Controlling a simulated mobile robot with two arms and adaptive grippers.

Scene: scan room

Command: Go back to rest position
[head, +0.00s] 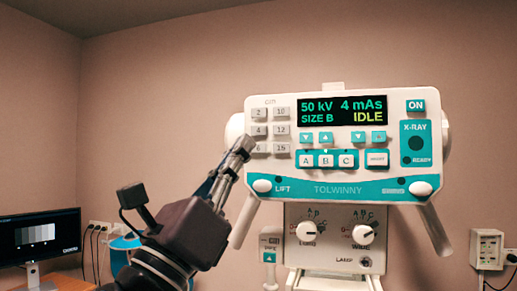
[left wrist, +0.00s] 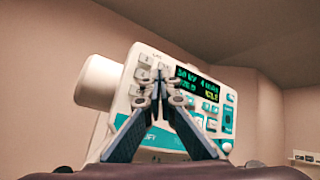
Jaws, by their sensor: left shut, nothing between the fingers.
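My left gripper (head: 243,146) is raised in front of the left part of the X-ray control panel (head: 330,188). Its fingers are shut and empty, with the tips near the panel's lower left number buttons in the picture. I cannot tell whether they touch the panel. In the left wrist view the shut fingertips (left wrist: 160,88) overlap the panel (left wrist: 135,95). The panel's display (head: 342,111) reads 50 kV, 4 mAs, SIZE B and IDLE. My right gripper is not in view.
Two handles slant down from the panel, the left one (head: 245,220) close to my left gripper. Below sits a box with two knobs (head: 335,235). A monitor (head: 40,238) stands at the lower left. A wall box (head: 487,248) is at the right. The space above the panel is clear.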

